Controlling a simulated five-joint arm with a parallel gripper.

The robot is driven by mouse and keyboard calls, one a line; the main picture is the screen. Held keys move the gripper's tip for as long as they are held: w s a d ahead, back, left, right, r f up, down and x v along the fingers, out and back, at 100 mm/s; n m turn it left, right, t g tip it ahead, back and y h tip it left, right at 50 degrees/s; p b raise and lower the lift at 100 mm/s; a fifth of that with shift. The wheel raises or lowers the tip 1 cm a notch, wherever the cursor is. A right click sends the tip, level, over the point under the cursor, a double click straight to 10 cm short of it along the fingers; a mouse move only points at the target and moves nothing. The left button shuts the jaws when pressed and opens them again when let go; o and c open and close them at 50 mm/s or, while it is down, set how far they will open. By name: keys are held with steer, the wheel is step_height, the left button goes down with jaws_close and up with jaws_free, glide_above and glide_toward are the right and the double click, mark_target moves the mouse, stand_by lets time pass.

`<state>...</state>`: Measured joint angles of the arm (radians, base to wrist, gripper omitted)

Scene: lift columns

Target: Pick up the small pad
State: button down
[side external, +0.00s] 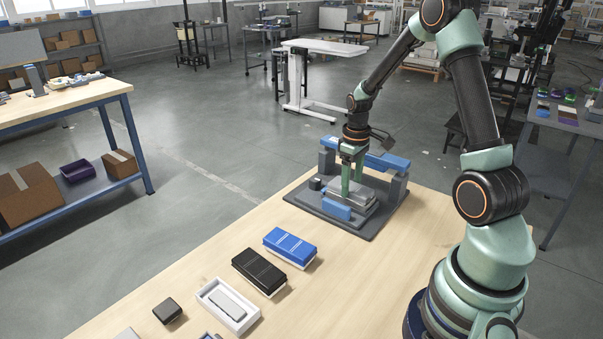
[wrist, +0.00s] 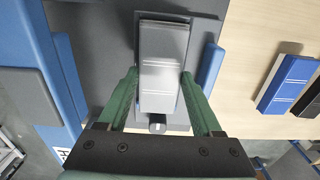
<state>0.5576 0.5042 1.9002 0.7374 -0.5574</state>
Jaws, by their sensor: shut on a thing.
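My gripper (side external: 352,178), with two green fingers, points down at the fixture on the far part of the table. Its fingers are shut on the long sides of a grey block with light cross lines (wrist: 163,78). In the side external view this grey block (side external: 361,194) is low over the dark base plate, partly hidden by the fingers. I cannot tell whether it is clear of its seat. No piece is labelled as the small pad. A small grey piece (side external: 229,303) lies in a white tray, and a small dark block (side external: 167,310) stands on the table.
The fixture has a dark base plate (side external: 382,219), a blue bar (side external: 387,160) behind and a low blue block (side external: 336,210) in front. A blue block (side external: 290,245) and a black block (side external: 258,270) stand nearer, beside the white tray (side external: 212,302). The table's right side is clear.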

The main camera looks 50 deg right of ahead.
steer(key=shift+r, duration=0.15)
step_height(320, 180, up, 27)
stand_by(1.6)
